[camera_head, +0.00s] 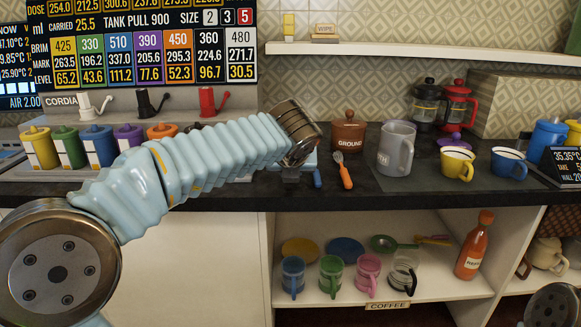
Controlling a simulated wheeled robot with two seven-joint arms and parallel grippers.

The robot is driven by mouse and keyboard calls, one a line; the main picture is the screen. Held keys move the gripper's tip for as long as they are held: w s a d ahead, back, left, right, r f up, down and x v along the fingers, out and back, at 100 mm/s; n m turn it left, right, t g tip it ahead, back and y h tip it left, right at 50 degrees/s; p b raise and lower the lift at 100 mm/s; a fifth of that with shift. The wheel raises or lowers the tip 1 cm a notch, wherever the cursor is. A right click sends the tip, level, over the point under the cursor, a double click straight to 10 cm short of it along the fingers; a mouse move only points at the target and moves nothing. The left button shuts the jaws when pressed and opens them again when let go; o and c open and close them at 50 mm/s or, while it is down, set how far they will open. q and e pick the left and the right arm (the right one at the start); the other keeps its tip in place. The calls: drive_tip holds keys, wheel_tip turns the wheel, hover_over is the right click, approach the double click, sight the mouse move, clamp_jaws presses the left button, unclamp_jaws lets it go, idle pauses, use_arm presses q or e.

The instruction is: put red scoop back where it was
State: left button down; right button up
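I cannot pick out a clearly red scoop. A utensil with a metal head and an orange handle (344,172) lies on the dark counter, in front of the brown jar marked GROUND (348,132). My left arm, in a pale blue sleeve, reaches across the counter from the left. Its metal wrist end is over the counter, left of the jar. Only a metal joint of my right arm shows at the bottom right corner; the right gripper is out of view.
A grey jug (396,150), a yellow mug (457,166) and a blue mug (508,164) stand right on the counter. A red press (457,103) is behind. Colored canisters stand left.

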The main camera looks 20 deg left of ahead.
use_arm(q)
drive_tip(key=shift+f+b, duration=0.35)
drive_tip(key=shift+f, duration=0.3)
idle(0.6)
drive_tip(key=c, duration=1.4)
unclamp_jaws()
drive_tip(key=o, duration=0.6)
drive_tip(key=shift+w+r+p+v, duration=0.15)
drive_tip(key=shift+p+v, duration=0.3)
drive_tip(key=shift+v, duration=0.7)
drive_tip(key=shift+w+r+p+v, duration=0.15)
drive_tip(key=shift+p+v, duration=0.35)
drive_tip(key=shift+v, duration=0.65)
drive_tip(key=shift+w+r+p+v, duration=0.1)
drive_tip(key=shift+p+v, duration=0.35)
drive_tip(key=shift+v, duration=0.7)
drive_tip(key=shift+a+r, duration=0.1)
